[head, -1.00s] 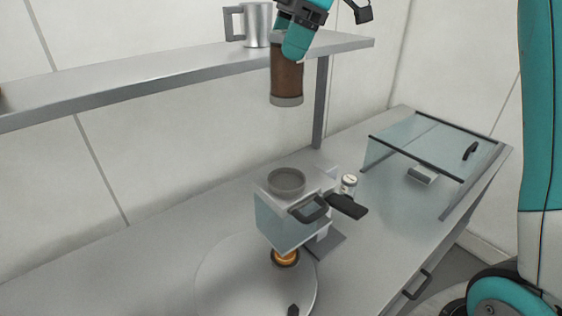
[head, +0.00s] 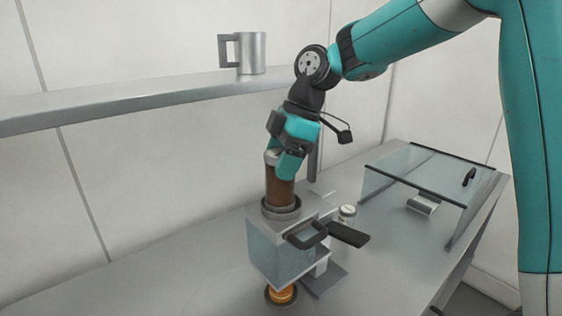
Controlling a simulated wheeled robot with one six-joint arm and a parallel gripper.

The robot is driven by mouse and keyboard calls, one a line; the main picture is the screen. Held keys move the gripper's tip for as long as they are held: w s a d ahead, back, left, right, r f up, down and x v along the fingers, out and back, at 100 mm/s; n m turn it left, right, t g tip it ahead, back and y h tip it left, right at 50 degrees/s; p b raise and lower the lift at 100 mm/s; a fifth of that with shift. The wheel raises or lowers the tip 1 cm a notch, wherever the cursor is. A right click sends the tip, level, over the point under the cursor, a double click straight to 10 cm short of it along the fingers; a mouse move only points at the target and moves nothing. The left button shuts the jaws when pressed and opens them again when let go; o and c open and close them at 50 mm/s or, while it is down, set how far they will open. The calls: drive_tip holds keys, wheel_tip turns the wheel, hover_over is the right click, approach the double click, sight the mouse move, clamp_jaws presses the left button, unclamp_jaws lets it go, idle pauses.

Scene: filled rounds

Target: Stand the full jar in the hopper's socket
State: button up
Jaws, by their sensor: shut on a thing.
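The full jar (head: 279,190) is a brown-filled cylinder with grey end caps. It stands upright with its lower end at the round grey socket (head: 264,211) on top of the hopper (head: 275,252), a box with pale glassy sides. The socket's rim hides the jar's bottom edge, so I cannot tell if it is fully seated. My gripper (head: 284,165) is shut on the jar near its top, coming from above and covering part of its upper right side.
A metal mug (head: 250,53) stands on the wall shelf (head: 150,100). A black-handled tool (head: 348,235) sticks out right of the hopper, near a small white jar (head: 347,212). A glass case (head: 420,180) stands at the right. An orange-brown round piece (head: 283,295) sits below the hopper.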

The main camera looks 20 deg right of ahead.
drive_tip(key=shift+f, duration=0.15)
drive_tip(key=shift+f, duration=0.1)
drive_tip(key=o, duration=1.1)
drive_tip(key=shift+c, duration=0.2)
drive_tip(key=p+v, duration=0.2)
drive_tip(key=v, duration=1)
drive_tip(key=s+a+f+m, duration=0.45)
drive_tip(key=s+a, duration=0.45)
drive_tip(key=s, duration=0.3)
drive_tip(key=s+f+m, duration=0.5)
drive_tip(key=s+f, duration=0.2)
drive_tip(key=s, duration=0.5)
drive_tip(key=shift+m+b, duration=0.3)
drive_tip(key=shift+m, duration=0.05)
